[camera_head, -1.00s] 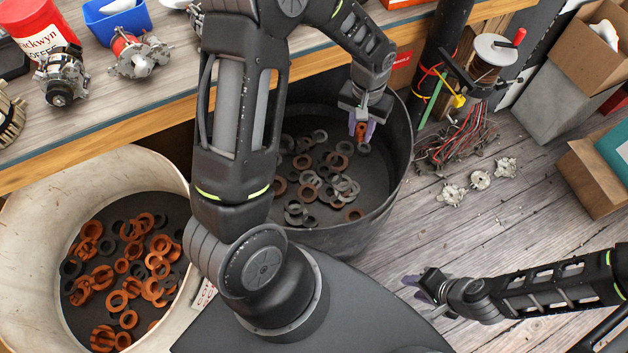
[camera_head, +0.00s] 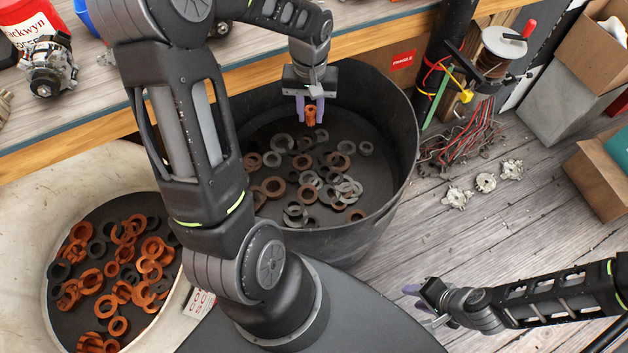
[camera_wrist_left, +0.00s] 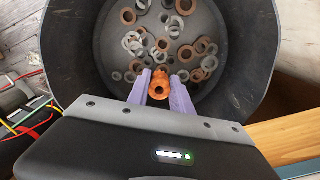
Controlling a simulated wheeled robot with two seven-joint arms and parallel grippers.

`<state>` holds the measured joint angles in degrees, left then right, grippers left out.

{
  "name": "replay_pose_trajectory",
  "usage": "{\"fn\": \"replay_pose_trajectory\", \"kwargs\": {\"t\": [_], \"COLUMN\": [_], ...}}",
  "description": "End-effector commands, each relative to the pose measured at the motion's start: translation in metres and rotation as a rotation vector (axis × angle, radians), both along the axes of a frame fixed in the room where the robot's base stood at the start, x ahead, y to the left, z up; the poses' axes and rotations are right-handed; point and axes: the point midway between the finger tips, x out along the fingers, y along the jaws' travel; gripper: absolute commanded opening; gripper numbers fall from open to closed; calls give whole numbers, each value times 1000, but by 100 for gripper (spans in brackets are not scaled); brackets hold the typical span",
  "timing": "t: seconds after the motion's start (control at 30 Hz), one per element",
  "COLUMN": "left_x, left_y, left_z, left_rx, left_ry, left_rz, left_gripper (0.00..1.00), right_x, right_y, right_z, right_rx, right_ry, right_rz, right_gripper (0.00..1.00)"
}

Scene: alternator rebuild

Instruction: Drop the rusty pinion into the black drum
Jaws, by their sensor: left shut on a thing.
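The rusty pinion (camera_head: 311,115) is a small orange-brown part with a hole through it. My left gripper (camera_head: 311,112) is shut on it and holds it above the inside of the black drum (camera_head: 397,150). In the left wrist view, the pinion (camera_wrist_left: 159,84) sits between the two purple fingers, with the drum's floor and rings behind it. The drum (camera_wrist_left: 235,45) holds several grey and rusty rings on its floor. My right gripper (camera_head: 424,292) is at the lower right over the wooden floor, apart from the drum; its finger opening is unclear.
A pale round bin (camera_head: 30,190) at the left holds several orange and dark rings. The workbench (camera_head: 140,90) runs behind the drum. A wire spool (camera_head: 503,45), loose wires (camera_head: 465,140) and cardboard boxes (camera_head: 600,170) stand to the right. Small metal parts lie on the floor.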

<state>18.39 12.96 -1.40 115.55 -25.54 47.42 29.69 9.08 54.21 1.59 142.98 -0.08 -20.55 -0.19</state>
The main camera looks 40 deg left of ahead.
Motion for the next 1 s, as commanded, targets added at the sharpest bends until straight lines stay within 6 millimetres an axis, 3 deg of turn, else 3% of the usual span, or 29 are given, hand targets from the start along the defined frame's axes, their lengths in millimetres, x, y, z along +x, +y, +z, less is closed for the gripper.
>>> {"fn": "replay_pose_trajectory", "kwargs": {"t": [0.1, 0.33, 0.77, 0.8, 1.0], "left_x": [0, 0, 0, 0, 0], "left_y": [0, 0, 0, 0, 0], "left_z": [-19, -42, -47, -47, -47], "left_rx": [0, 0, 0, 0, 0], "left_ry": [0, 0, 0, 0, 0], "left_rz": [0, -1, -1, -1, -1], "left_gripper": [0, 0, 0, 29, 46], "right_x": [0, 0, 0, 0, 0], "right_y": [0, 0, 0, 0, 0], "right_z": [-16, -33, -36, -36, -36], "right_rx": [0, 0, 0, 0, 0], "right_ry": [0, 0, 0, 0, 0], "right_rz": [0, 0, 0, 0, 0], "right_gripper": [36, 36, 36, 36, 36]}}
